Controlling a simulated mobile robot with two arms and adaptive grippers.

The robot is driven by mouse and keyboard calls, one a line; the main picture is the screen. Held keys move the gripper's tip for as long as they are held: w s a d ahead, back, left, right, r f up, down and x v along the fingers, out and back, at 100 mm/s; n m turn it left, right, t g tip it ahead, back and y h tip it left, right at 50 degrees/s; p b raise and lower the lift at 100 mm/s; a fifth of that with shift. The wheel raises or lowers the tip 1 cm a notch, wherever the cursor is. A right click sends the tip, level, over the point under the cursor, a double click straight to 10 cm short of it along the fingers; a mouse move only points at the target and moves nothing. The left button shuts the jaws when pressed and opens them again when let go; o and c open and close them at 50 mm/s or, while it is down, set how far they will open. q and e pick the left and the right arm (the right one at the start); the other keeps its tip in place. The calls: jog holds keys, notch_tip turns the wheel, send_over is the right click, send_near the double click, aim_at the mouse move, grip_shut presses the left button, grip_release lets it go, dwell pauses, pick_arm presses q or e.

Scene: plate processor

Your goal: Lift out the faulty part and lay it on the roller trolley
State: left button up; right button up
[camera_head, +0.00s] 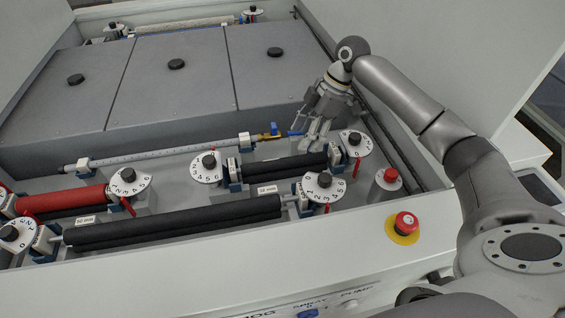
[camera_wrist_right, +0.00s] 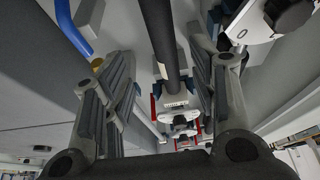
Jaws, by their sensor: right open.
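The frames do not mark which part is faulty. A short black roller (camera_head: 285,166) lies between two numbered dials in the machine. A long black roller (camera_head: 175,222) lies in front of it, and a red roller (camera_head: 62,201) lies at the left. My right gripper (camera_head: 315,143) is open and empty above the right end of the short black roller. In the right wrist view a dark roller (camera_wrist_right: 160,35) runs between the spread fingers (camera_wrist_right: 165,90), ending at a pale block. I cannot tell whether they touch it. No roller trolley can be made out. My left gripper is not in view.
Numbered dials, such as one (camera_head: 355,143) beside my gripper, stand at the roller ends. A scaled bar with a brass valve (camera_head: 165,152) runs behind. Grey covers (camera_head: 170,75) fill the back. Red buttons (camera_head: 404,222) sit at the front right. High white walls flank the bay.

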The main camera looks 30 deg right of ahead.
aim_at(291, 158)
jog(key=x, duration=0.2)
jog(key=shift+s+a+f+p, duration=0.15)
jog(key=shift+a+f+p, duration=0.1)
jog(key=shift+p, duration=0.05)
jog(key=shift+a+f, duration=0.25)
jog(key=shift+f, duration=0.3)
jog(key=shift+a+f+p, duration=0.2)
jog(key=shift+f+p, duration=0.05)
jog(key=shift+p, duration=0.15)
jog(key=p+x, duration=0.1)
jog(key=x, duration=0.2)
jog(key=shift+a+f+p, duration=0.25)
jog(key=shift+p, duration=0.1)
jog(key=shift+w+a+f, duration=0.15)
jog(key=shift+w+f, duration=0.1)
jog(key=shift+f, duration=0.25)
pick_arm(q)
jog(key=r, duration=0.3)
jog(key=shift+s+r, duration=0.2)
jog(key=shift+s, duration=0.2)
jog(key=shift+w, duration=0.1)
pick_arm(e)
jog(key=shift+r, duration=0.1)
grip_shut()
